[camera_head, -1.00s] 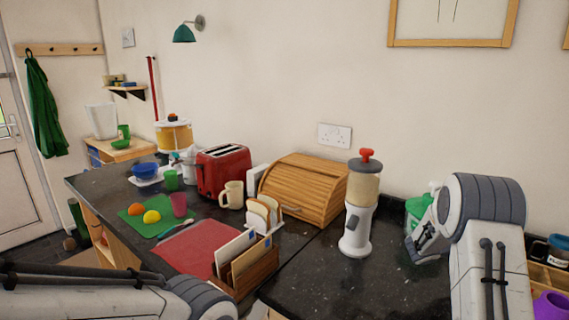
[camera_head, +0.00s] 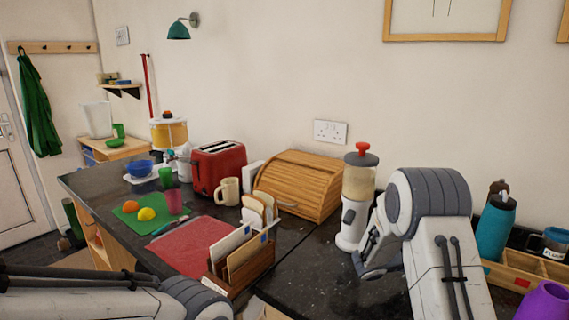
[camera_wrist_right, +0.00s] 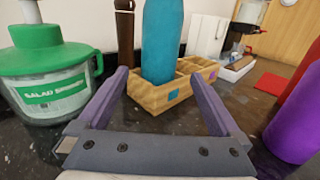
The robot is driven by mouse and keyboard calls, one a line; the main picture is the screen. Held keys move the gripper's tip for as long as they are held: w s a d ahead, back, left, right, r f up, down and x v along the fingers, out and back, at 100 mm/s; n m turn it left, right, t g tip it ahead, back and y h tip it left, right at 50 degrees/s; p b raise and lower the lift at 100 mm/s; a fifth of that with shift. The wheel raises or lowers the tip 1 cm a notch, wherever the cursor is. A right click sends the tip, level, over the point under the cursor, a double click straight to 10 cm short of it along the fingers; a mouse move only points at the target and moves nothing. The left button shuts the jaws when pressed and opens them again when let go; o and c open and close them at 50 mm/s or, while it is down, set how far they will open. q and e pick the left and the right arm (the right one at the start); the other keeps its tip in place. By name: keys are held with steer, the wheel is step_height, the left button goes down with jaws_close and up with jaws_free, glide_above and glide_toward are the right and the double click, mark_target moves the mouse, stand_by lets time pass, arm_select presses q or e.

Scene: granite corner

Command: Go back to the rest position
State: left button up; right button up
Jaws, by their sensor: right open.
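My right arm comes in from the lower right in the head view, bent over the dark counter (camera_head: 310,275). Its gripper (camera_wrist_right: 162,78) shows in the right wrist view with its two purple-grey fingers wide apart and nothing between them. Beyond the fingers stand a teal bottle (camera_wrist_right: 159,40) and a wooden caddy (camera_wrist_right: 160,103). A salad spinner (camera_wrist_right: 52,75) with a green lid is close on the left of that view; the arm hides it in the head view. My left forearm lies across the lower left of the head view, and its gripper is out of the picture.
A white dispenser (camera_head: 352,225) with a red knob stands close left of my right arm. Behind are a wooden bread bin (camera_head: 298,180) and red toaster (camera_head: 219,168). A letter rack (camera_head: 245,272) stands near my left arm. A purple object (camera_wrist_right: 298,125) is at right.

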mark_target(500, 202)
steer(key=d, duration=0.4)
steer(key=d+p, duration=0.1)
steer(key=d, duration=0.3)
steer(key=w+d+p, duration=0.1)
steer(key=d, duration=0.3)
steer(key=shift+d+r, duration=0.2)
steer(key=shift+d, duration=0.05)
steer(key=r, duration=0.4)
steer(key=r+b, duration=0.1)
steer(key=r, duration=0.4)
steer(key=shift+w+a+r, duration=0.1)
steer(key=shift+a+r, duration=0.05)
steer(key=shift+a, duration=0.05)
steer(key=shift+s+a+r+p, duration=0.1)
steer(key=shift+s+r+p, duration=0.2)
steer(key=shift+r, duration=0.25)
steer(key=shift+s+a+r+p, duration=0.1)
steer(key=shift+s+r+p, duration=0.2)
steer(key=shift+r, duration=0.2)
steer(key=shift+d+f, duration=0.25)
steer(key=shift+d, duration=0.05)
arm_select(q)
steer(key=shift+s+r, duration=0.3)
steer(key=shift+r, duration=0.3)
steer(key=shift+s+r, duration=0.3)
steer(key=shift+r, duration=0.25)
arm_select(e)
steer(key=shift+a+r, duration=0.1)
steer(key=shift+a, duration=0.1)
